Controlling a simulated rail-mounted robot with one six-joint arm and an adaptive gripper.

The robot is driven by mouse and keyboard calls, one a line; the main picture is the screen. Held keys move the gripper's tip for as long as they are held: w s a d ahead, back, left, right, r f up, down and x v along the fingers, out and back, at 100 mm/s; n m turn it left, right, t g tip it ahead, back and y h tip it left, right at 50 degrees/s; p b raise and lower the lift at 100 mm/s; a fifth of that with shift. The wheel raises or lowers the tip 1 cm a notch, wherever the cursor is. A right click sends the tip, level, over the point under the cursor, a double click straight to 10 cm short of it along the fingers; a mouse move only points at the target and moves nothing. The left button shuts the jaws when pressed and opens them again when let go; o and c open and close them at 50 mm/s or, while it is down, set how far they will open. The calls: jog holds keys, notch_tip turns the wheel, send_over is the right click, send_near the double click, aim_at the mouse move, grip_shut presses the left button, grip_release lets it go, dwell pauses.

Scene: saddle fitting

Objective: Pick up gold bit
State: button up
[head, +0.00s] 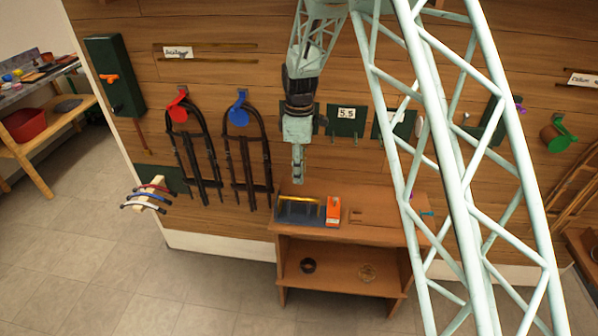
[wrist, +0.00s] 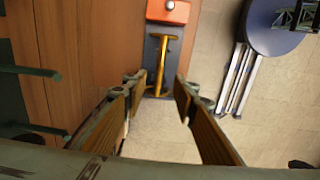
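The gold bit (head: 299,200) is a yellow bar lying across a dark rack (head: 292,212) on the left end of the wooden bench. In the wrist view the gold bit (wrist: 159,62) runs lengthwise over the dark grey rack (wrist: 150,50), with a crosspiece at each end. My gripper (head: 298,180) points down above the bench near the bit, apart from it. In the wrist view my gripper (wrist: 160,84) is open and empty, its two fingers either side of the bit's line of sight.
An orange box (head: 333,207) stands beside the rack; it also shows in the wrist view (wrist: 168,10). The bench (head: 375,236) has free room to the right. Two bridles (head: 245,155) hang left. A blue round-topped stool (wrist: 272,30) shows in the wrist view.

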aim_at(299, 197)
jog(key=shift+f, duration=0.15)
jog(key=shift+f, duration=6.75)
jog(key=shift+c, duration=0.7)
grip_shut()
jog(key=shift+d+r+p, duration=0.1)
jog(key=shift+r+p, duration=0.95)
jog(key=shift+r, duration=2.7)
jog(key=shift+s, duration=0.15)
jog(key=s+r+b, duration=0.1)
jog(key=s+r, duration=0.1)
jog(key=s, duration=0.4)
jog(key=shift+s+a, duration=0.3)
jog(key=shift+a, duration=0.1)
